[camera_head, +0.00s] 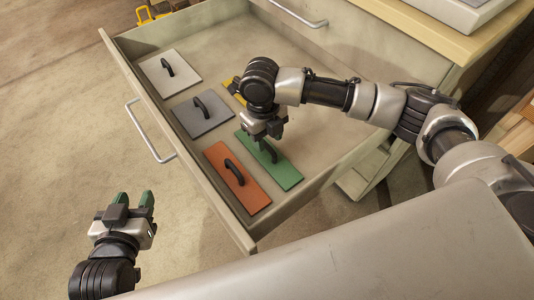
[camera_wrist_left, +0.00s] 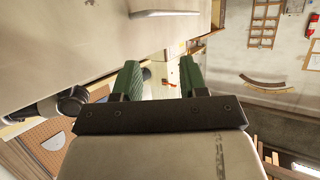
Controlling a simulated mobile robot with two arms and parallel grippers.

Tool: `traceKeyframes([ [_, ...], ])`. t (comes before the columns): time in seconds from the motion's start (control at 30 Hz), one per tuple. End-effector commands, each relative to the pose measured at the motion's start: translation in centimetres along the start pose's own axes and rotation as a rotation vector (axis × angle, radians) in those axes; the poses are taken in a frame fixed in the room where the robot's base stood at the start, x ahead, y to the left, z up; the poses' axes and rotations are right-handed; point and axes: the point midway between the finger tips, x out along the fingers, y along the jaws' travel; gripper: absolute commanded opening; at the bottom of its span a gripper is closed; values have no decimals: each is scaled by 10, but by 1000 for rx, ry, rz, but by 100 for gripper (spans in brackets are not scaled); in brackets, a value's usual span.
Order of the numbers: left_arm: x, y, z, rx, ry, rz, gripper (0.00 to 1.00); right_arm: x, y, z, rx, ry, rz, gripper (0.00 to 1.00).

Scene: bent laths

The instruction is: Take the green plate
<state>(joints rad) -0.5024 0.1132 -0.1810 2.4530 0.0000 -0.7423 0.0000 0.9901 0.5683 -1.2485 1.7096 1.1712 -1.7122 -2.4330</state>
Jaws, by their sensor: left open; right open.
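The green plate (camera_head: 286,176) lies flat in the open drawer (camera_head: 315,201), with a black bow handle (camera_head: 270,151) on its top. My right gripper (camera_head: 272,137) is open over the far end of the green plate, close to the handle. It hides part of that end, and I cannot tell whether it touches the handle. My left gripper (camera_head: 133,199) is open and empty, outside the drawer at the lower left. Its green fingers also show apart in the left wrist view (camera_wrist_left: 161,78), with nothing between them.
An orange plate (camera_head: 254,194) lies just left of the green one. A grey plate (camera_head: 200,124), a white plate (camera_head: 183,75) and a partly hidden yellow plate (camera_head: 230,87) lie farther back. The drawer walls surround them.

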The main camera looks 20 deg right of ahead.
Motion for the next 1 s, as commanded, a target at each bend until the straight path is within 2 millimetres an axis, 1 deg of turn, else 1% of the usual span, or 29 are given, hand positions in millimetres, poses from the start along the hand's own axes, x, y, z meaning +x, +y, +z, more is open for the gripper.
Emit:
traceKeyframes([
  [0.03, 3, 1, -5, 0, 54, 3, 43, 8, 1, 0, 0, 1, 0, 45],
  [0.2, 4, 5, -28, -1, 227, 13, 43, 23, 1, 0, 1, 0, 0, 45],
  [0.33, 3, 7, -40, -3, 313, 19, 43, 32, 1, 0, 1, 0, 0, 45],
  [0.47, 2, 8, -45, -3, 347, 21, 43, 34, 1, 0, 0, 0, -1, 45],
  [0.67, 2, 8, -46, -3, 349, 21, 43, 34, 1, 0, 0, 0, -1, 45],
  [0.77, 2, 8, -46, -3, 348, 21, 43, 34, 1, 0, 0, -1, -1, 31],
  [0.8, 2, 8, -46, -3, 348, 21, 43, 34, 1, 0, 0, -1, -1, 25],
  [0.97, 2, 8, -46, -3, 347, 21, 43, 33, 1, 0, 0, -1, -1, 0],
  [1.0, 2, 8, -46, -3, 347, 21, 43, 33, 1, 0, 0, -1, -1, 0],
])
